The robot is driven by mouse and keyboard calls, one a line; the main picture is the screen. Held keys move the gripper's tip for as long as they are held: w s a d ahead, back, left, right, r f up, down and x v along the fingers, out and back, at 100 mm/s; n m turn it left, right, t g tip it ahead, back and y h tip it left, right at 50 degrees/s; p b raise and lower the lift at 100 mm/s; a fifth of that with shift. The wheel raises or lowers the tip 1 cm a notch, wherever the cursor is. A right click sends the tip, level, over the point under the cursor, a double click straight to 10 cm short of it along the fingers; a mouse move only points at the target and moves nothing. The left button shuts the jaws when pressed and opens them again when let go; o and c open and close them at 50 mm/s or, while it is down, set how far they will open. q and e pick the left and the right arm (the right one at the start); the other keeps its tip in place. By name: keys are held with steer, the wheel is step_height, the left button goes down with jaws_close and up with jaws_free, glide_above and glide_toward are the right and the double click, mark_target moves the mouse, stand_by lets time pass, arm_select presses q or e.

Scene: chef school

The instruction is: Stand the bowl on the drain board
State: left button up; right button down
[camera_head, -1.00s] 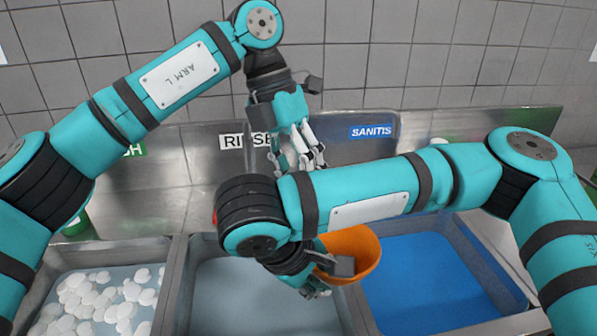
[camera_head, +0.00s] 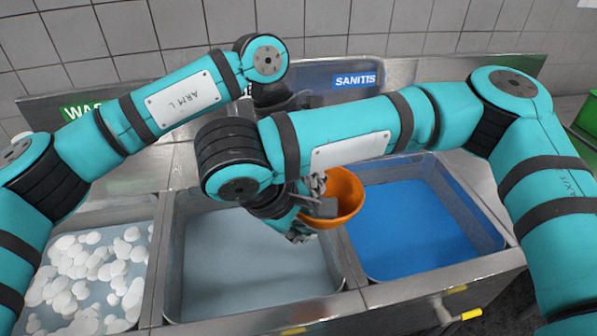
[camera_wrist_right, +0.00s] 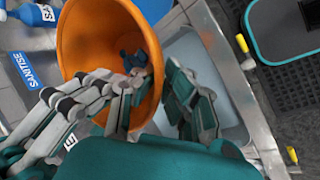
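The orange bowl (camera_head: 346,199) is tilted in the air over the divider between the middle and right basins. My right gripper (camera_head: 308,218) is at its left side. In the right wrist view the bowl (camera_wrist_right: 85,42) has its wall between the fingers (camera_wrist_right: 155,98), with one finger group over the inside and the other outside. A small dark blue thing shows within the bowl's opening there; I cannot tell what it is. My left arm's wrist is at the back, and its gripper fingers are hidden behind my right arm. I cannot pick out a drain board for sure.
The middle basin (camera_head: 240,265) holds pale water, the right basin (camera_head: 410,220) blue liquid. A steel backsplash with signs runs behind. A yellow-handled valve (camera_head: 468,315) sticks out in front. Blue bottles (camera_wrist_right: 35,14) show in the wrist view.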

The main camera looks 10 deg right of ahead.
arm_select(q)
jaws_close()
arm_select(e)
steer(key=c, duration=1.4)
jaws_free()
